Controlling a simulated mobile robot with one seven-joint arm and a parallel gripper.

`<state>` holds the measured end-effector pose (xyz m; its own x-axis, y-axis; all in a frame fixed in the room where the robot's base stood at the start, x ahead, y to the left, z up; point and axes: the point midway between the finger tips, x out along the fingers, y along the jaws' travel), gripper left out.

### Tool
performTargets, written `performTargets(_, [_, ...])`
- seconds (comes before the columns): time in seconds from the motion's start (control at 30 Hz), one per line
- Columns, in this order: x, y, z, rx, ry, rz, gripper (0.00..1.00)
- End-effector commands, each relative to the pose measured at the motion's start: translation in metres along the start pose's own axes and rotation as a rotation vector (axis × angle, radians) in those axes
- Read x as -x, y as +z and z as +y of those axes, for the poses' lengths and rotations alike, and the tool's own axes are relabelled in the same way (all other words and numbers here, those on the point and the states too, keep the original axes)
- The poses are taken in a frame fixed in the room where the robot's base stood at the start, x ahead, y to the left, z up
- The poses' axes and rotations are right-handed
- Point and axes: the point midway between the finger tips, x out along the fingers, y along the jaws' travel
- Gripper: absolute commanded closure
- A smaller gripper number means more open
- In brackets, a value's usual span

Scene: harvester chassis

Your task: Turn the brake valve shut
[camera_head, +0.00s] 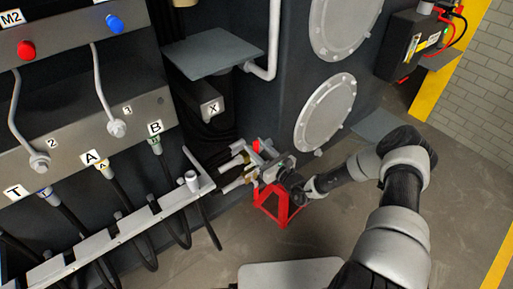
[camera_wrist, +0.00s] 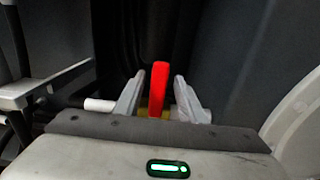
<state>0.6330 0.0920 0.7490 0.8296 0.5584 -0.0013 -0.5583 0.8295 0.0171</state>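The brake valve shows as a red handle (camera_wrist: 160,88) standing upright in the wrist view, with a little yellow at its foot. In the head view a small red part (camera_head: 257,146) of it shows by my gripper. My gripper (camera_wrist: 159,80) is open, with one finger on each side of the red handle and a narrow dark gap on both sides. In the head view my gripper (camera_head: 270,163) is low beside the chassis. The valve's body is mostly hidden behind my gripper.
A red stand (camera_head: 278,204) is on the floor below my gripper. A pale rail (camera_head: 110,238) with hoses runs to the left. Round cover plates (camera_head: 326,113) sit on the chassis wall behind. A white pipe end (camera_wrist: 98,105) is left of the fingers. Floor is clear at right.

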Motion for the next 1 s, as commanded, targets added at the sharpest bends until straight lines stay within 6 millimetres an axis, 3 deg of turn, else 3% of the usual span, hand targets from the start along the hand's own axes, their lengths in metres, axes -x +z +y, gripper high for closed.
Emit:
performTargets(0.27, [0.018,0.001,0.0,0.001,0.0,0.001,0.63])
performTargets(0.7, [0.122,0.001,-0.001,-0.002,-0.004,0.001,0.63])
performTargets(1.0, [0.168,0.0,-0.001,0.0,-0.001,0.0,0.63])
